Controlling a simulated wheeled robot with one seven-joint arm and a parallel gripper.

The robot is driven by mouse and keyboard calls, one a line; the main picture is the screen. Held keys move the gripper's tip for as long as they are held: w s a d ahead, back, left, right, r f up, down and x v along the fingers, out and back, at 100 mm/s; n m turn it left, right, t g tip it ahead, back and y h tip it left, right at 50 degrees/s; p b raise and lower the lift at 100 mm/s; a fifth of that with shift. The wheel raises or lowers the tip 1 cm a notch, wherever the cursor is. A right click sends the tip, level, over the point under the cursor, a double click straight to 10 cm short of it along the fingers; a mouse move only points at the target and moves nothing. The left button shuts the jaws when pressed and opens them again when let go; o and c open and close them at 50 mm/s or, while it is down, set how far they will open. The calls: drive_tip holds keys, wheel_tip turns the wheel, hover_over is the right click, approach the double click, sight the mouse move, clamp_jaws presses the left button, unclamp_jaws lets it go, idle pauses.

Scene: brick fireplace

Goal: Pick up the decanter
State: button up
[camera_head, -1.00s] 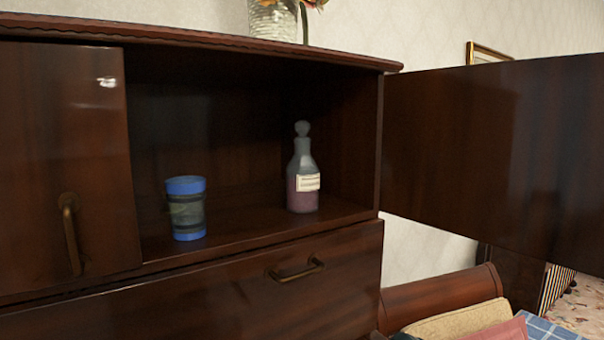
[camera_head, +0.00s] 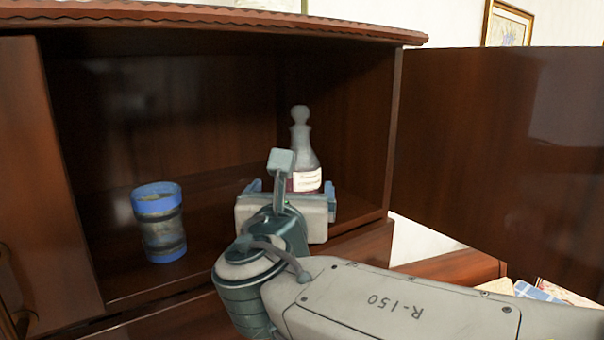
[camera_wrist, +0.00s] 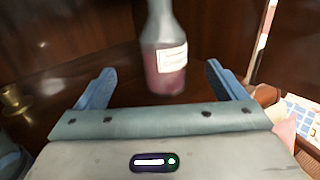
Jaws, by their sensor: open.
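The decanter (camera_head: 304,157) is a clear bottle with a stopper, a pale label and a dark pink liquid. It stands upright on the cabinet shelf toward the right side, its lower part hidden behind my gripper in the head view. In the wrist view the decanter (camera_wrist: 165,60) is ahead of and between the two blue fingers, its top cut off by the frame edge. My gripper (camera_wrist: 160,85) is open and empty, with the decanter beyond the fingertips. In the head view my gripper (camera_head: 290,187) is at the shelf opening in front of the decanter.
A blue-rimmed cup (camera_head: 159,222) stands on the shelf to the left. The dark wooden cabinet (camera_head: 150,110) encloses the shelf, with its right side wall close to the decanter. An open door (camera_head: 500,140) extends to the right. Free shelf lies between cup and decanter.

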sight(298, 172)
drive_tip(key=w, duration=0.5)
drive_tip(key=shift+p, duration=0.35)
drive_tip(key=w, duration=0.1)
drive_tip(key=w+p, duration=0.1)
drive_tip(key=w, duration=0.1)
drive_tip(key=w+d+p, duration=0.1)
drive_tip(key=shift+w+d+r, duration=0.1)
drive_tip(key=shift+w+r, duration=0.2)
drive_tip(key=shift+r, duration=0.05)
drive_tip(key=shift+w, duration=0.65)
drive_tip(key=c, duration=1.6)
drive_tip(key=shift+o, duration=0.2)
